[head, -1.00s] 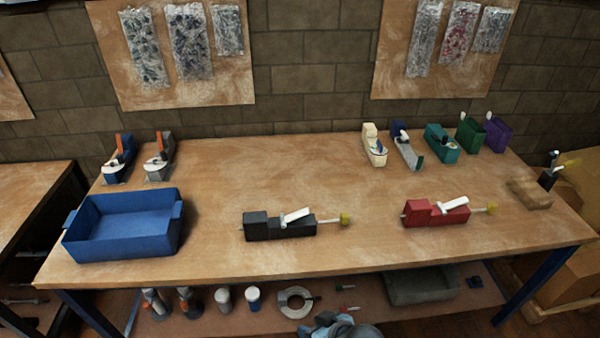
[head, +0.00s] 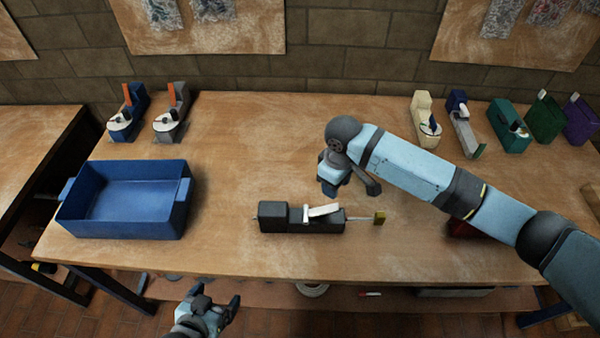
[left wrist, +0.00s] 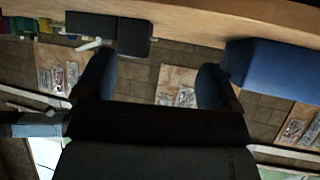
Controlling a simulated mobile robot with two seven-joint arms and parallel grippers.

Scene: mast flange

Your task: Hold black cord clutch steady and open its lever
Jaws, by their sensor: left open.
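My left gripper (head: 222,303) is open and empty, low in front of the bench's front edge. My right gripper (head: 350,190) is just behind the clutch, pointing down, fingers apart and apparently empty. I cannot tell whether it touches the bench.
A blue bin (head: 75,218) stands at the bench's left. A red clutch (head: 460,229) is mostly hidden behind my right arm. Two clamp-like tools with orange levers stand back left; several coloured clutches stand back right. The bench between bin and black clutch is clear.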

